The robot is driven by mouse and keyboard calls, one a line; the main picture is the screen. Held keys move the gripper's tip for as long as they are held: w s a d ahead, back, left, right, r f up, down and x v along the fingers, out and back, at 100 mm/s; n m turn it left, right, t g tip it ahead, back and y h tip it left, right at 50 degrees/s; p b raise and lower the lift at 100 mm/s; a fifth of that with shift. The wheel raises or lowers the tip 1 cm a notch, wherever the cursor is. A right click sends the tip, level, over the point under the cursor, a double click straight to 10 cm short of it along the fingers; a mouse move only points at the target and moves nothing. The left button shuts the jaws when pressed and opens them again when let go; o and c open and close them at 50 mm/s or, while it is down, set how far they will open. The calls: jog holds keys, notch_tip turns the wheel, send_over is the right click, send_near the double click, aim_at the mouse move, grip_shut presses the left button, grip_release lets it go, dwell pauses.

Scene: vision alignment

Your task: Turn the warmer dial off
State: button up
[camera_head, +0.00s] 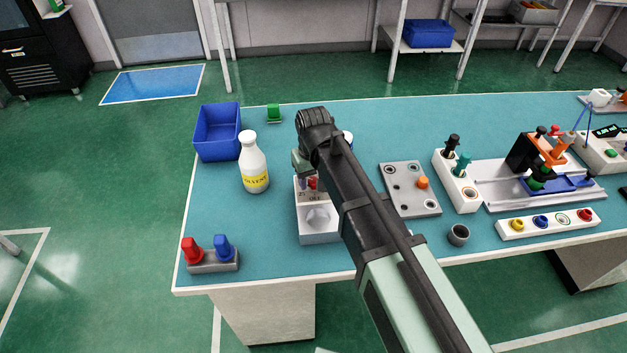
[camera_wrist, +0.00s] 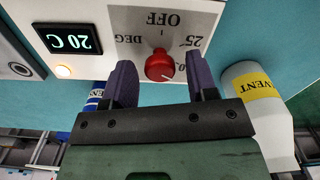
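The warmer is a white box (camera_head: 319,226) on the bench, partly hidden behind my arm in the head view. Its control panel (camera_wrist: 113,18) appears upside down in the wrist view, with "OFF", "25" and "DEG" printed on it. The red dial (camera_wrist: 160,66) is on this panel. A pale pointer line on it points to the lower right, away from the OFF mark. A display (camera_wrist: 68,39) reads 20 C, and a small orange lamp (camera_wrist: 63,71) is lit. My gripper (camera_wrist: 160,58) is open, with one finger on each side of the dial and visible gaps to both.
A solvent bottle (camera_head: 253,165) stands left of the warmer, near a blue bin (camera_head: 217,132). A block with red and blue pegs (camera_head: 213,262) sits at the front left.

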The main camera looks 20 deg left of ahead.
jog(key=c, duration=0.8)
jog(key=shift+o, duration=0.2)
jog(key=shift+n, duration=0.4)
jog(key=n, duration=0.9)
jog(key=shift+n, duration=0.4)
jog(key=n, duration=0.6)
jog(key=shift+n, duration=0.3)
jog(key=n, duration=0.6)
jog(key=shift+n, duration=0.4)
